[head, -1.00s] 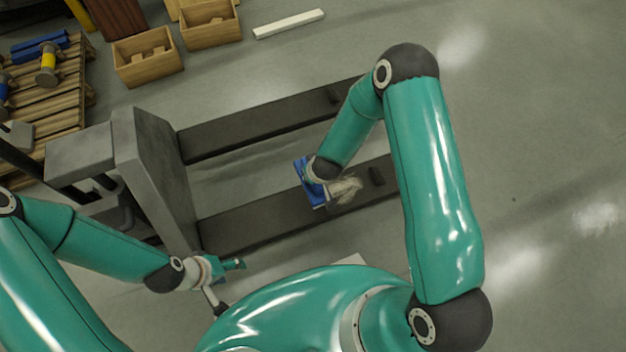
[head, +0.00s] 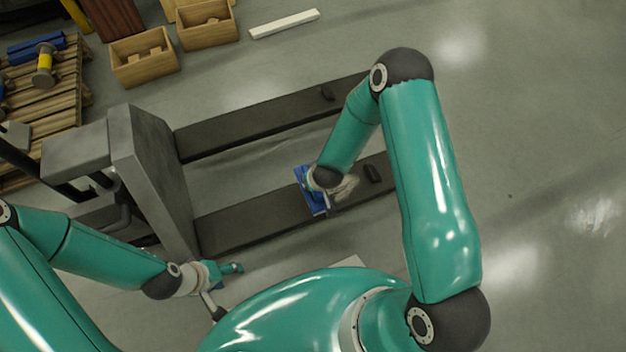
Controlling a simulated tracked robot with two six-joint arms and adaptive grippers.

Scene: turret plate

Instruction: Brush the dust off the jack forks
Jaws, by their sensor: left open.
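The grey pallet jack has two dark forks running to the right: the far fork (head: 255,122) looks bare, and the near fork (head: 250,226) has a pale dust patch (head: 348,187) towards its right part. A blue brush (head: 306,190) is over the near fork, just left of the dust. My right gripper (head: 327,198) is at the brush, which moves with it; its fingers are mostly hidden under my wrist. My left gripper (head: 232,268) is open and empty, near the front of the jack, apart from the near fork.
A wooden pallet (head: 62,104) with blue and yellow parts stands at the upper left. Two wooden crates (head: 145,66) (head: 207,38) and a white bar (head: 285,24) lie behind the forks. The floor to the right is open.

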